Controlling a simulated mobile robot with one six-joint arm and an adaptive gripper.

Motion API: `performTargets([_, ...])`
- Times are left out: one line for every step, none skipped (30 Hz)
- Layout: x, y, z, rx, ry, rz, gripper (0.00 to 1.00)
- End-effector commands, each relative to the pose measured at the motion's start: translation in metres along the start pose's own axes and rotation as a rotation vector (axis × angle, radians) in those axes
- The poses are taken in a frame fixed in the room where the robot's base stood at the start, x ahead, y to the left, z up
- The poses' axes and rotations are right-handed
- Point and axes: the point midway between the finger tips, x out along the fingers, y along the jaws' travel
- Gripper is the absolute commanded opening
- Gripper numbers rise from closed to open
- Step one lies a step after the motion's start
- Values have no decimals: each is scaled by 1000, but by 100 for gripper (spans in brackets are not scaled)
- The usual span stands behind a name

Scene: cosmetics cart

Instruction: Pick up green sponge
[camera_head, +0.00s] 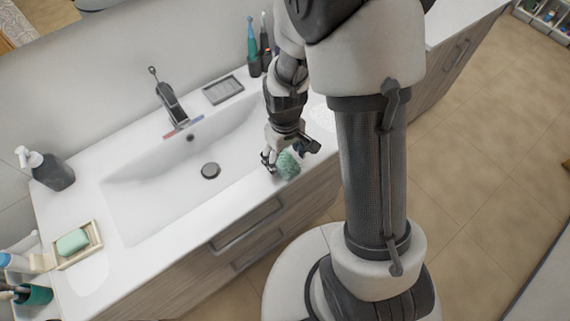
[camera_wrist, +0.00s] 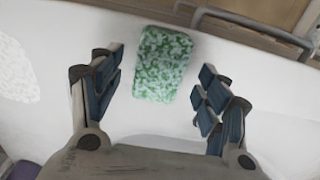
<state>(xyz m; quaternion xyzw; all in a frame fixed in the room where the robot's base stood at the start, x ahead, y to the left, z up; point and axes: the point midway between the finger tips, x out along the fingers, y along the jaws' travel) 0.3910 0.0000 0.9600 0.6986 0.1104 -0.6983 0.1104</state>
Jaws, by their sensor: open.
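The green sponge (camera_wrist: 162,64) lies on the white countertop in the wrist view, green with pale speckles and a rounded block shape. It also shows in the head view (camera_head: 288,165), near the front edge of the counter, right of the basin. My gripper (camera_wrist: 157,88) is open, with one finger on each side of the sponge's near end. Gaps show between the sponge and both fingers in the wrist view, and nothing is held. In the head view my gripper (camera_head: 290,158) is at the sponge and partly covers the area around it.
The sink basin (camera_head: 150,185) with its faucet (camera_head: 171,104) is left of my gripper. A cup with toothbrushes (camera_head: 254,66) and a grey soap dish (camera_head: 222,90) stand behind. A soap bottle (camera_head: 46,168) and a tray with green soap (camera_head: 77,244) are far left. Drawer handles (camera_head: 247,224) are below the counter's front edge.

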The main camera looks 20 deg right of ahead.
Motion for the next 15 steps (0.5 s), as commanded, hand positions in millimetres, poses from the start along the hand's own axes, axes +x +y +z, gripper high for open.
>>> performTargets([13, 0, 1, 0, -4, -1, 69])
performTargets([17, 0, 1, 0, -3, -1, 69])
performTargets([22, 0, 1, 0, -3, -1, 69])
performTargets([24, 0, 1, 0, -3, -1, 69])
performTargets([26, 0, 0, 0, -2, -1, 69])
performTargets([26, 0, 0, 0, -1, 0, 69])
performTargets([26, 0, 0, 0, 0, 0, 69])
performTargets([26, 0, 0, 0, 1, 0, 69])
performTargets([25, 0, 0, 0, 1, 0, 69])
performTargets([25, 0, 0, 0, 1, 0, 69])
performTargets([25, 0, 0, 0, 1, 0, 69])
performTargets([25, 0, 0, 0, 0, 0, 67])
performTargets([25, 0, 0, 0, 0, 0, 65])
performTargets([25, 0, 0, 0, 0, 0, 63])
performTargets([25, 0, 0, 0, 0, 0, 60])
